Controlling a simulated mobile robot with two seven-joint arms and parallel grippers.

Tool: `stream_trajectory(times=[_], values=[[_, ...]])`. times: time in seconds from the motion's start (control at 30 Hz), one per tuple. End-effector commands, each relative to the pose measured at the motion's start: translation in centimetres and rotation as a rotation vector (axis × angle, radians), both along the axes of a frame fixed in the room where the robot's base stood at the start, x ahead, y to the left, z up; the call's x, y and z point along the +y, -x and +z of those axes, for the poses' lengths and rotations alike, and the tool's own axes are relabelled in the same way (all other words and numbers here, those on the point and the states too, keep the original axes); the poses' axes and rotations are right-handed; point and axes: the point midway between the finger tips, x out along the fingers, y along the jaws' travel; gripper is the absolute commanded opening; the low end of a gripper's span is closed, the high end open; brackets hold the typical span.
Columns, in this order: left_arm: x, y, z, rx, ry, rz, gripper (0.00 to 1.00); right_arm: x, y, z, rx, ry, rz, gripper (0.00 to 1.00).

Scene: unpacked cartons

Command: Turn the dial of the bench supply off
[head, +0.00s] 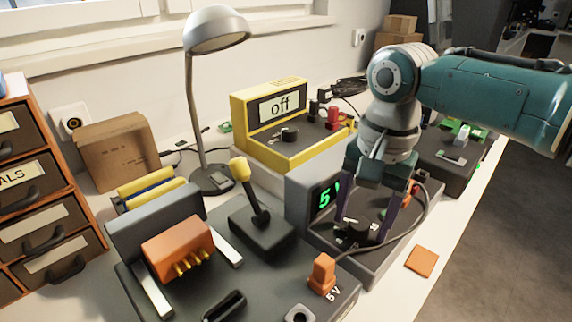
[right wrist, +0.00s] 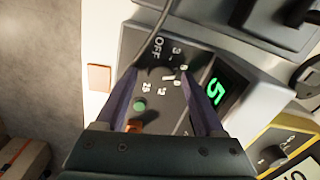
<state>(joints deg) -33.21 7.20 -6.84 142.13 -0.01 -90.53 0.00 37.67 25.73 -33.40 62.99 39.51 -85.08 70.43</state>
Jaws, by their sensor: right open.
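The bench supply (head: 315,200) is a grey box with a green lit display that starts with 5. It stands right of centre in the head view, and its display also shows in the right wrist view (right wrist: 216,91). Its black dial (head: 357,231) sits on the sloped panel, among printed numbers and an OFF mark in the right wrist view. My right gripper (head: 362,222) is open, pointing down with one finger on either side of the dial. I cannot tell whether the fingers touch it. The fingers partly hide the panel. My left gripper is out of view.
A yellow meter (head: 258,148) reading "off" stands behind the supply. A black lever with a yellow knob (head: 241,170) stands to its left. A cable curves round the supply's right side. An orange tile (head: 422,261) lies on the bench at right. A lamp (head: 213,172) stands further back.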

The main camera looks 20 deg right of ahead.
Motion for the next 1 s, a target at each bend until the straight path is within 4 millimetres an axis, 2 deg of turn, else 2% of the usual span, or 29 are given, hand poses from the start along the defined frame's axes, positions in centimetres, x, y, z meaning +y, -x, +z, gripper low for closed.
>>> stream_trajectory(times=[0.2, 0.8, 1.0], values=[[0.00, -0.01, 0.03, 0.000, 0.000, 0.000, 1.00, 0.02, -0.02, 0.04, -0.001, -0.001, 0.001, 0.69], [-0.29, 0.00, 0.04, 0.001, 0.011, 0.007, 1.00, 0.00, -0.01, 0.05, 0.000, 0.000, 0.001, 0.01], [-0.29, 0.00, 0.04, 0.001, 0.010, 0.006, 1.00, 0.00, -0.01, 0.06, 0.000, 0.000, 0.001, 0.00]])
